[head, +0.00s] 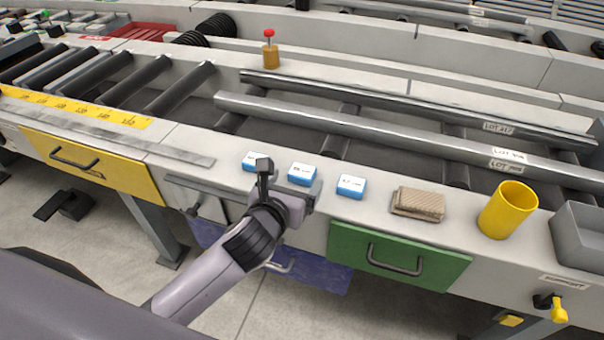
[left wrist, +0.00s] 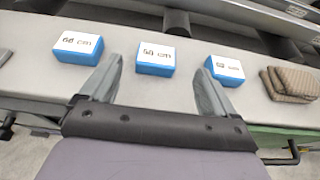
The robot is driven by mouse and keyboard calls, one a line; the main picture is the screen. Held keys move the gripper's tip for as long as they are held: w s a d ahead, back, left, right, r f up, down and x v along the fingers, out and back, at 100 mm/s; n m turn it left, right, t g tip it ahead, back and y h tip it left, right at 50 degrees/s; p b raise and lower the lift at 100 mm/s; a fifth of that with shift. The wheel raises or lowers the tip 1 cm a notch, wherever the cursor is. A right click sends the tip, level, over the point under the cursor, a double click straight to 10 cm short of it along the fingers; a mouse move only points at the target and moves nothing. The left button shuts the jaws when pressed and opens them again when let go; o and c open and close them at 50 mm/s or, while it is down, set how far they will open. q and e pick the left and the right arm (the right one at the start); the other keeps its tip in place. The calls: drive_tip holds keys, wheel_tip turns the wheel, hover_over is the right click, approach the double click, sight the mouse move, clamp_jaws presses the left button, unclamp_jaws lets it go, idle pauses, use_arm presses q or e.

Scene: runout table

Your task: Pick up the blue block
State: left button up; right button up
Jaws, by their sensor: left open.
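Three blue blocks with white labelled tops stand in a row on the table's front ledge: a left one (head: 254,161), a middle one (head: 302,174) and a right one (head: 351,187). The left wrist view shows the left block (left wrist: 80,48), the middle block (left wrist: 155,60) and the right block (left wrist: 225,70); the labels end in "cm", with numbers hard to read. My left gripper (head: 289,182) is open and empty, just in front of the middle block. In the left wrist view, the middle block lies between and beyond its fingertips (left wrist: 160,78). My right gripper is out of view.
Right of the blocks lie a folded brown cloth (head: 418,203), a yellow cup (head: 507,210) and a grey bin (head: 580,235). Steel bars (head: 380,128) and rollers lie behind. A yellow drawer (head: 95,165) and green drawer (head: 397,257) front the table.

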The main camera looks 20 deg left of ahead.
sight(301, 173)
use_arm(q)
drive_tip(key=shift+b+x, duration=0.4)
drive_tip(key=shift+x, duration=2.25)
drive_tip(key=shift+a+f, duration=0.15)
drive_tip(key=c, duration=1.1)
